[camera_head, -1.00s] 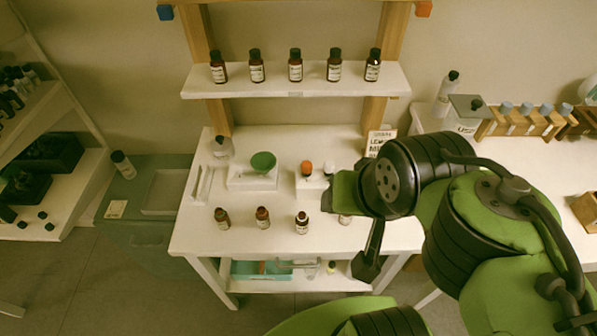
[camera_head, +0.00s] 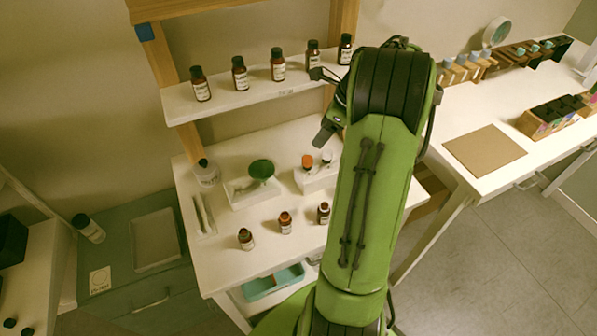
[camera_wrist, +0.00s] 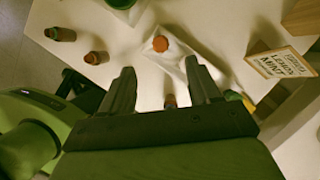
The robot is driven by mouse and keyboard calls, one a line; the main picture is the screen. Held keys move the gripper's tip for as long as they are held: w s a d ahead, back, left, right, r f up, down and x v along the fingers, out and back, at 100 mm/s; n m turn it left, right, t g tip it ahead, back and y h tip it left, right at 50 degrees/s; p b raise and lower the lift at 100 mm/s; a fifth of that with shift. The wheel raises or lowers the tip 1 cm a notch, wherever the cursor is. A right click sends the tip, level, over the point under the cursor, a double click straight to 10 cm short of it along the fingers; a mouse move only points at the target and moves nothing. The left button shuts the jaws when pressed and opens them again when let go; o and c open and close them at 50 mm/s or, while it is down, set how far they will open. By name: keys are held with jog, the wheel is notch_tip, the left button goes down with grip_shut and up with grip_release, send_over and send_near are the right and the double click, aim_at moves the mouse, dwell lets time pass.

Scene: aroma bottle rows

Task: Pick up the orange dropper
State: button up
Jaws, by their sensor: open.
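The orange dropper (camera_head: 307,161) stands upright in a small white holder (camera_head: 318,180) on the white table. A white-topped dropper (camera_head: 327,156) is beside it, to the right. In the wrist view the orange cap (camera_wrist: 161,43) shows just beyond and between my fingertips, apart from them. My gripper (camera_head: 321,106) is open and empty, raised above the table near the holder. Both fingers also show in the wrist view (camera_wrist: 160,68). My arm covers the right part of the table in the head view.
Brown bottles (camera_head: 285,222) line the table front; more stand on the shelf (camera_head: 240,97) above, close to my gripper. A lemon mint sign (camera_wrist: 281,62) stands right in the wrist view.

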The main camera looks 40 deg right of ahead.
aim_at(309, 158)
jog(key=b+x, duration=0.2)
jog(key=x, duration=0.6)
jog(key=b+x, duration=0.1)
jog(key=x, duration=0.1)
jog(key=s+b+x, duration=0.1)
jog(key=b+x, duration=0.1)
jog(key=shift+w+f, duration=0.15)
jog(key=shift+f, duration=0.35)
jog(key=shift+w+f, duration=0.2)
jog(key=shift+f, duration=0.05)
jog(key=shift+r, duration=0.15)
jog(key=c, duration=0.7)
